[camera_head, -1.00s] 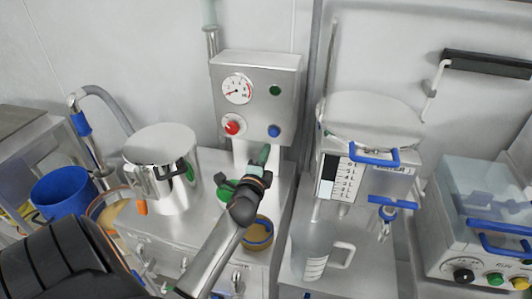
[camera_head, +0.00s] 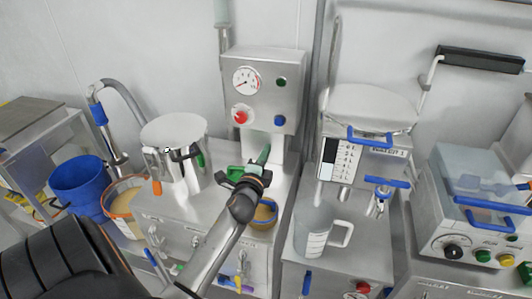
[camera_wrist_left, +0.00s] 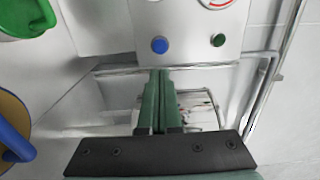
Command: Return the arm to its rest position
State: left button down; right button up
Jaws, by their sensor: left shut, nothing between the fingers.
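My left gripper (camera_head: 262,156) has green fingers and is in front of the lower part of the steel gauge panel (camera_head: 262,95). In the left wrist view its two fingers (camera_wrist_left: 158,75) lie together with nothing between them, below the blue and green buttons. The left arm reaches in from the lower left and hides part of the bench front. My right gripper is not in view.
A lidded steel pot (camera_head: 175,150) and a blue bucket (camera_head: 80,183) stand left. Close by the gripper is a tan bowl with a blue rim (camera_head: 264,213). A clear jug (camera_head: 313,232) stands right, below a water tank (camera_head: 365,140). A clear-lidded machine (camera_head: 480,195) is far right.

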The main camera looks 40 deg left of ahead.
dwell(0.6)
pick_arm(q)
jog(key=s+d+f+n+g+h, duration=0.3)
jog(key=s+d+f+n+h, duration=0.2)
jog(key=s+d+f, duration=0.6)
jog(key=s+d+f+n+g+h, duration=0.3)
jog(key=s+d+f+n+h, duration=0.2)
jog(key=s+d+f, duration=0.7)
jog(key=d+f, duration=0.1)
jog(key=d, duration=0.3)
jog(key=shift+s+d+n+g+h, duration=0.3)
jog(key=shift+d, duration=0.1)
